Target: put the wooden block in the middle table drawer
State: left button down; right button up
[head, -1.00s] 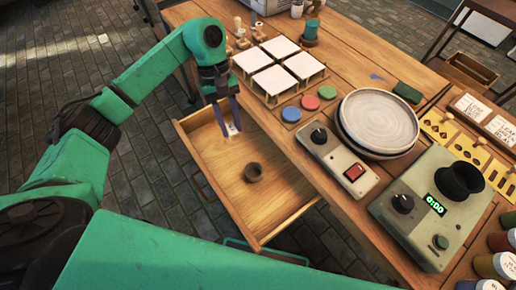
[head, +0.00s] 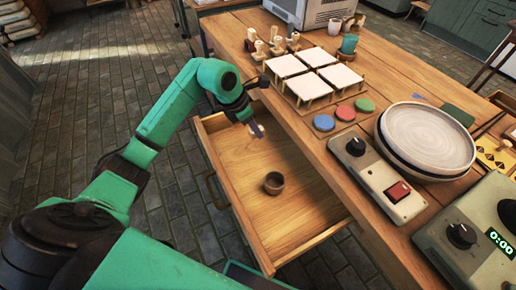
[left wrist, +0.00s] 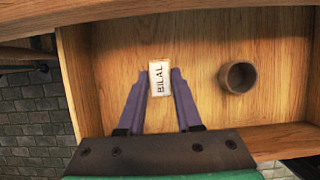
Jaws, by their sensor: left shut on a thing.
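My left gripper (head: 256,130) is over the far end of the open table drawer (head: 300,222), close to the table edge. In the left wrist view its purple fingers are shut on the small wooden block (left wrist: 160,78), which has a pale face lettered "BILAL". The drawer floor (left wrist: 200,45) lies behind the block in that view; whether the block touches it, I cannot tell. A small brown cup (head: 273,183) stands inside the drawer and also shows right of the fingers in the left wrist view (left wrist: 238,77). My right gripper is not in view.
The tabletop holds four white tiles on a stand (head: 315,75), coloured discs (head: 345,113), a grey control box (head: 378,180), stacked plates (head: 428,138) and small wooden stamps (head: 277,47). The drawer floor around the cup is bare.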

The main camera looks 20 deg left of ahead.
aim_at(259, 150)
pick_arm(q)
notch_tip(259, 150, down, 8)
jog(key=shift+f, duration=0.15)
jog(key=c, duration=0.6)
grip_release()
jog(key=shift+r, duration=0.2)
jog(key=v, duration=1.1)
jog(key=shift+s+r, duration=0.2)
jog(key=shift+r, duration=0.15)
jog(key=shift+a, duration=0.15)
